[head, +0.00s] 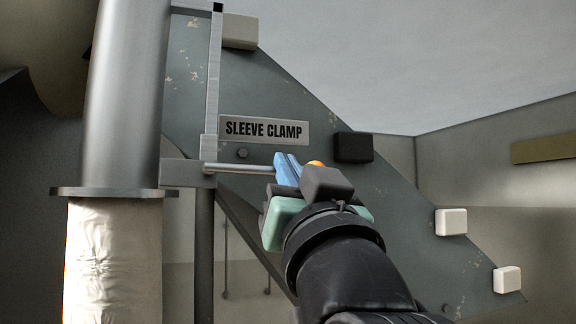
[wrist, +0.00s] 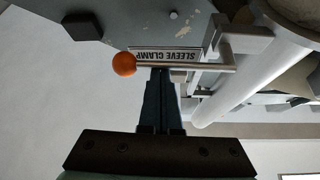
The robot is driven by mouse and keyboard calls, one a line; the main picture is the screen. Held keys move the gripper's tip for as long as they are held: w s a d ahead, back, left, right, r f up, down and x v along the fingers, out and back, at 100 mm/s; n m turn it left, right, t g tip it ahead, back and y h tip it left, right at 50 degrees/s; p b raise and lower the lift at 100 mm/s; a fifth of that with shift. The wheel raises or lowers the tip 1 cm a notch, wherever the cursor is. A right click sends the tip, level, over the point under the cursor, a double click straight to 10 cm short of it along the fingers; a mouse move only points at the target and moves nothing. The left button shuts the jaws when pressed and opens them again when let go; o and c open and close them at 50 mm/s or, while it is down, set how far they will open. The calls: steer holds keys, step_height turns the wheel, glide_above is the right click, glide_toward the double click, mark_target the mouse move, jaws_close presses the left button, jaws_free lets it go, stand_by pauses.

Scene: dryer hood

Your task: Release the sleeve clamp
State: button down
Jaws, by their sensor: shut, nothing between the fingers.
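The sleeve clamp lever is a thin metal rod (head: 240,168) with an orange ball (head: 316,163) at its free end. It lies about level below the "SLEEVE CLAMP" label (head: 264,130) and joins a bracket by the grey pipe. In the wrist view the orange ball (wrist: 124,64) and rod (wrist: 195,67) show upside down with the label. My gripper (head: 285,169) has blue fingers, shut and empty. In the wrist view its fingertips (wrist: 160,72) meet the rod's line between ball and bracket. I cannot tell whether they touch it. My gripper hides part of the rod in the head view.
A vertical grey pipe (head: 128,100) with a flange stands at left, above a pale wrapped sleeve (head: 113,260). A slotted upright bar (head: 213,90) stands beside it. The dark panel carries a black block (head: 353,147) and white blocks (head: 451,221). Open room lies at upper right.

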steer(key=shift+f, duration=0.2)
steer(key=s+a+f+m+g+h+b, duration=0.1)
steer(key=a+f+m+g+h, duration=0.1)
steer(key=m, duration=0.7)
steer(key=s+a+f+m+g+h+b, duration=0.1)
steer(key=a+f+m+h, duration=0.4)
steer(key=m, duration=0.5)
steer(key=g+h+b, duration=0.1)
steer(key=h, duration=0.1)
steer(key=shift+s+a+f+h, duration=0.2)
steer(key=shift+a+f+h, duration=0.1)
steer(key=shift+f+h, duration=0.1)
steer(key=shift+a+b, duration=0.1)
steer(key=shift+b, duration=0.2)
